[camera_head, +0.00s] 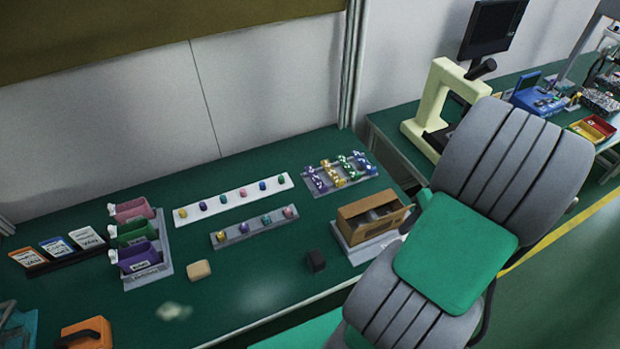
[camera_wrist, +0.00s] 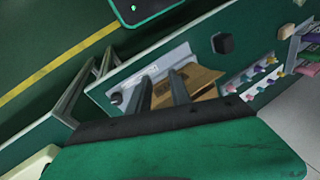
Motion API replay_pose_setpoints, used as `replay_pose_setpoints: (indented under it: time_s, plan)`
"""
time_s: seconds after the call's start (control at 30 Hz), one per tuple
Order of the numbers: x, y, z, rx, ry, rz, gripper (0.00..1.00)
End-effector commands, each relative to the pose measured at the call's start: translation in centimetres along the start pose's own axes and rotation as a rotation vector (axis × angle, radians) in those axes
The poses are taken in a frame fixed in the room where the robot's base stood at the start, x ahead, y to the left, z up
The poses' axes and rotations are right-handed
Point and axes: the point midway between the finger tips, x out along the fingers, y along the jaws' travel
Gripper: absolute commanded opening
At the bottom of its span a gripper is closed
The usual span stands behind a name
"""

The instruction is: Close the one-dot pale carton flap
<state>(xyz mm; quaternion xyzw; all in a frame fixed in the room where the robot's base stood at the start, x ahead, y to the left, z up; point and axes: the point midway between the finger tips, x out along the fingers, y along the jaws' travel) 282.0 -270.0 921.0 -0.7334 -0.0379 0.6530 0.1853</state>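A brown cardboard-like carton (camera_head: 358,229) stands on a pale grey base plate at the table's right end. Its top is open and grey shapes show inside. The dots are too small to tell. In the wrist view the carton (camera_wrist: 203,78) lies beyond my gripper (camera_wrist: 159,74).
A black block (camera_head: 316,260) and a tan block (camera_head: 199,270) lie left of the carton. Strips of coloured knobs (camera_head: 236,199), a grey rack (camera_head: 340,174) and coloured bins (camera_head: 137,256) stand farther left and back.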

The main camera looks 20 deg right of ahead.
Motion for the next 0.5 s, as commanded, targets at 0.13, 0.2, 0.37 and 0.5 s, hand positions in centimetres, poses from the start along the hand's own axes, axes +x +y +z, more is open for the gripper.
replay_pose_setpoints:
  time_s: [0.13, 0.2, 0.37, 0.5]
  plan:
    - [-1.3, -2.3, 1.0, 0.265, -0.021, 0.106, 0.25]
    - [-1.9, -3.8, 1.1, 0.330, -0.020, 0.160, 0.25]
    - [-3.2, -7.1, 0.4, 0.280, -0.007, 0.237, 0.25]
    - [-4.3, -10.0, -0.4, 0.195, 0.014, 0.280, 0.25]
